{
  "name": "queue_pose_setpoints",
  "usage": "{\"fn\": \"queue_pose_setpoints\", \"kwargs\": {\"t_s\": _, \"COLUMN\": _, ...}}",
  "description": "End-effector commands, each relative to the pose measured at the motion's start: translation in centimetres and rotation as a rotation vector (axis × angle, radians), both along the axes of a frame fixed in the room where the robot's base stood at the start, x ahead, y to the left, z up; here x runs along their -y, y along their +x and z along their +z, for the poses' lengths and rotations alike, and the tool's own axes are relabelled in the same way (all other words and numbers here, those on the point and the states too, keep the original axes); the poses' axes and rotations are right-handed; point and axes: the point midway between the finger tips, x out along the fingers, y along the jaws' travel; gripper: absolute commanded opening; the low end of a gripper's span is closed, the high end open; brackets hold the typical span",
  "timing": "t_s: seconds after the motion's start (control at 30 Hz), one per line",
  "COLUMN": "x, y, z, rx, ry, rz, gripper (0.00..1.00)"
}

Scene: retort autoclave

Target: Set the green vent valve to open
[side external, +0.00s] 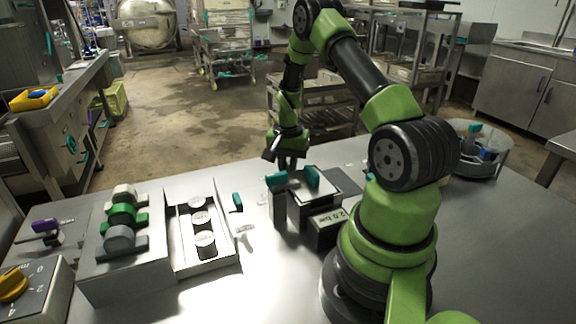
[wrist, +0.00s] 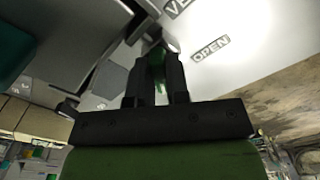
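My gripper (side external: 286,164) points down near the far edge of the table, behind a group of dark blocks. In the wrist view the two fingers of my gripper (wrist: 157,72) stand a little apart, one on each side of a narrow green part, which looks like the vent valve's handle (wrist: 156,59). I cannot tell if they grip it. An OPEN label (wrist: 210,47) lies to the right of the fingers. A partly cut-off label starting with VE (wrist: 176,8) is above it. In the side view I cannot make out the valve clearly.
Teal pieces (side external: 312,177) stand close to my gripper, by a block with a 2.0 bar sign (side external: 328,220). At the left are a panel with green and grey knobs (side external: 121,217), a white tray with round pieces (side external: 216,266), a purple handle (side external: 45,225) and a yellow dial (side external: 12,284).

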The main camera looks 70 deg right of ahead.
Motion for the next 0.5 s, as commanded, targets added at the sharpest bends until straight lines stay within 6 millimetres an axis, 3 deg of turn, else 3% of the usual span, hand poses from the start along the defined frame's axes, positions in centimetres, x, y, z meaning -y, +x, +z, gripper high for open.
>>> {"fn": "queue_pose_setpoints", "kwargs": {"t_s": 0.5, "x": 0.0, "y": -0.07, "z": 0.03, "rx": 0.0, "ry": 0.001, "rz": 0.088, "gripper": 0.0}}
